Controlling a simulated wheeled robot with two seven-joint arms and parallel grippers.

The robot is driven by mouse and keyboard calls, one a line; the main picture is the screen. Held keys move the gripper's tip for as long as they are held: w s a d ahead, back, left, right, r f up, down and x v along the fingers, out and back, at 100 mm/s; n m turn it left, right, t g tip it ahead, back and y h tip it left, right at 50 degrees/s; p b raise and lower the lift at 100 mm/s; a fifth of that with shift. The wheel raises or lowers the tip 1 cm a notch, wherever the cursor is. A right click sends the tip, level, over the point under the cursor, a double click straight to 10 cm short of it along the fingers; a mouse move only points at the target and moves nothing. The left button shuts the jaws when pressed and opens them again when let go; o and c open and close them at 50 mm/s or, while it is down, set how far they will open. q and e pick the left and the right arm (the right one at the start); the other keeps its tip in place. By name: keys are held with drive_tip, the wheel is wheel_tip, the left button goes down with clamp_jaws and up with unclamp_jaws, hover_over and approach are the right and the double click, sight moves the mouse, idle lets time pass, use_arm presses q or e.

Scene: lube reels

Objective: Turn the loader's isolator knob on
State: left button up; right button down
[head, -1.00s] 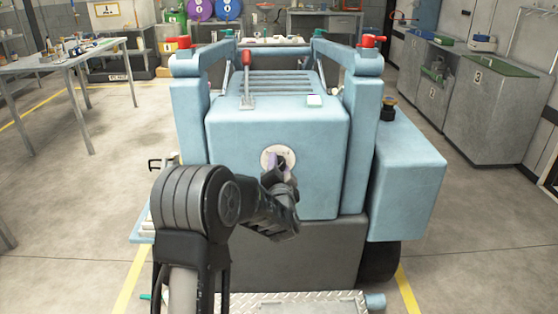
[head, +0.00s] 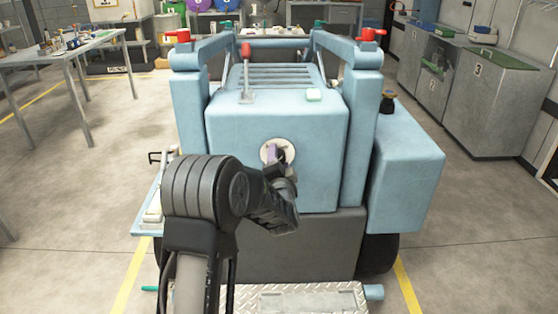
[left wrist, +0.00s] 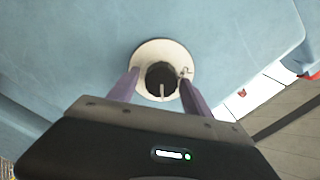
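The isolator knob (left wrist: 160,78) is black with a pale pointer line toward the bottom of the left wrist view. It sits on a round cream plate (left wrist: 176,52), which also shows in the head view (head: 266,153) on the rear face of the light-blue loader (head: 235,135). My left gripper (left wrist: 160,77) is open, with one purple finger on each side of the knob. Small gaps seem to show between fingers and knob; I cannot tell whether either touches. In the head view, my left gripper (head: 280,155) hides part of the knob and plate. My right gripper is out of view.
A tread plate (head: 300,299) is low in front. A workbench (head: 60,62) stands at left, grey cabinets (head: 485,105) at right. Floor at both sides is clear.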

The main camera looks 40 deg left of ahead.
use_arm(q)
drive_tip(key=shift+o, duration=0.4)
drive_tip(key=v, duration=0.7)
drive_tip(key=shift+s+d, duration=0.3)
